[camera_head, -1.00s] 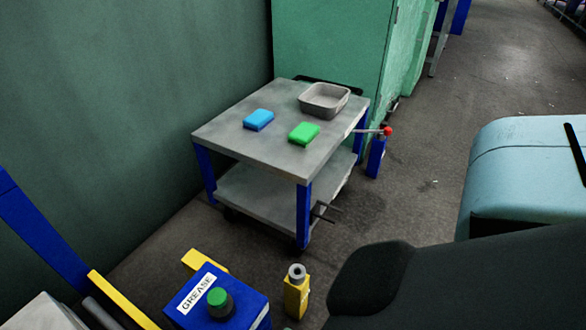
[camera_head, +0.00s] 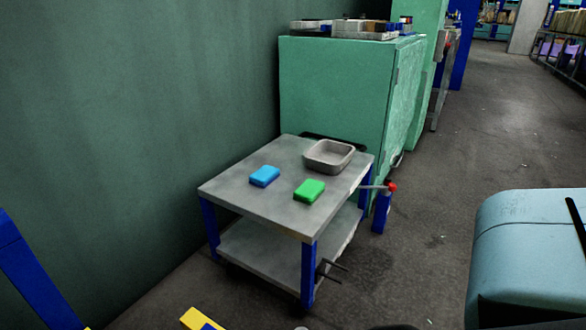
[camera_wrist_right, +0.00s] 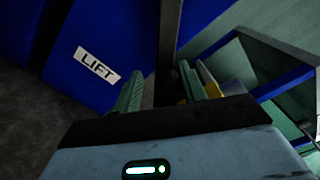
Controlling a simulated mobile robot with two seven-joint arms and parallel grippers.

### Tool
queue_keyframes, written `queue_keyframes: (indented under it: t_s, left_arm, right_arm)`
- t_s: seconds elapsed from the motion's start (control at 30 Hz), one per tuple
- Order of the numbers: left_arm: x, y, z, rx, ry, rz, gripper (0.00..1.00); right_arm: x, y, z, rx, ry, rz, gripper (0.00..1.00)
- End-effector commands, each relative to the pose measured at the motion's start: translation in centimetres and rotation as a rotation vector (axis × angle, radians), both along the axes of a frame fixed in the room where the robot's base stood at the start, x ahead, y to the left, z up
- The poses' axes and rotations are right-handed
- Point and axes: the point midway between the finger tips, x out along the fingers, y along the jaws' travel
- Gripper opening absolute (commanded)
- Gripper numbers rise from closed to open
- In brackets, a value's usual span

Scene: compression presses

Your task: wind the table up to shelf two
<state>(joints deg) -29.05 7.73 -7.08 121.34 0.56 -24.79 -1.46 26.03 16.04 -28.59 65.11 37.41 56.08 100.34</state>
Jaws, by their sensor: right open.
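A wheeled table (camera_head: 225,187) with a grey top, a lower deck and blue legs stands by the green wall in the head view. A rod with a red knob (camera_head: 391,187) sticks out at its right side, beside a short blue post (camera_head: 381,212). My right gripper (camera_wrist_right: 160,85) is open in the right wrist view. A dark upright bar (camera_wrist_right: 168,45) shows between its fingers; I cannot tell whether they touch it. A blue panel labelled LIFT (camera_wrist_right: 97,66) is to its left. My left gripper is not in view. No shelf marked two can be made out.
A blue block (camera_head: 264,176), a green block (camera_head: 309,190) and a grey tray (camera_head: 311,161) are on the tabletop. A green cabinet (camera_head: 335,90) stands behind. Open floor (camera_head: 435,215) lies between.

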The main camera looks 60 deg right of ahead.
Motion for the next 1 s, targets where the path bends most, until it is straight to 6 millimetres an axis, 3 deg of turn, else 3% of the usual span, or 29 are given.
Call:
queue_keyframes:
  t_s: [0.3, 0.5, 1.0]
  left_arm:
    - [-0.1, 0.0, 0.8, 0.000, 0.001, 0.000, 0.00]
    - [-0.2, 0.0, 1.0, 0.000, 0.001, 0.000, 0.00]
    - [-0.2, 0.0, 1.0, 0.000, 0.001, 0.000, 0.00]
  right_arm:
    - [-4.9, -0.1, 0.0, 0.000, 0.005, 0.003, 0.41]
    - [-7.0, -0.1, 0.0, 0.000, 0.003, 0.003, 0.41]
    - [-7.4, -0.3, 0.0, -0.011, 0.006, 0.008, 0.41]
